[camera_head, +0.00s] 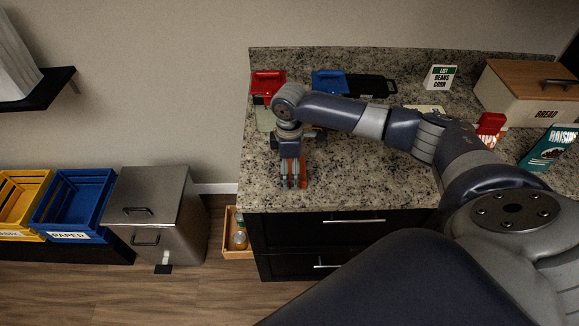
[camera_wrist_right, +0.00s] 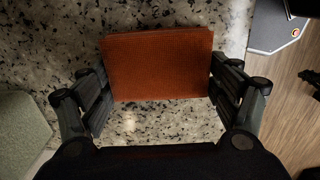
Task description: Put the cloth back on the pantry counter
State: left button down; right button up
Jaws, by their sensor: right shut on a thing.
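The cloth (camera_wrist_right: 157,66) is a folded orange-brown rectangle. In the right wrist view it lies between the two fingers of my right gripper (camera_wrist_right: 158,88), which is shut on it, with a finger against each side. Behind it is the speckled granite pantry counter (camera_head: 345,185). In the head view my right gripper (camera_head: 292,180) points down over the counter's left front part, and a strip of the orange cloth (camera_head: 302,170) shows beside its fingers. Whether the cloth touches the counter I cannot tell. My left gripper is not in view.
Red (camera_head: 267,82) and blue (camera_head: 330,80) containers stand at the counter's back left. A bread box (camera_head: 530,92), a list card (camera_head: 440,77) and a raisins box (camera_head: 548,148) are toward the right. A metal bin (camera_head: 155,212) stands left of the counter. The counter's front middle is clear.

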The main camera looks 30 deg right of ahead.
aim_at(290, 168)
jog(key=shift+f, duration=0.1)
jog(key=o, duration=1)
jog(key=shift+c, duration=0.2)
notch_tip(290, 168, up, 12)
jog(key=b, duration=0.3)
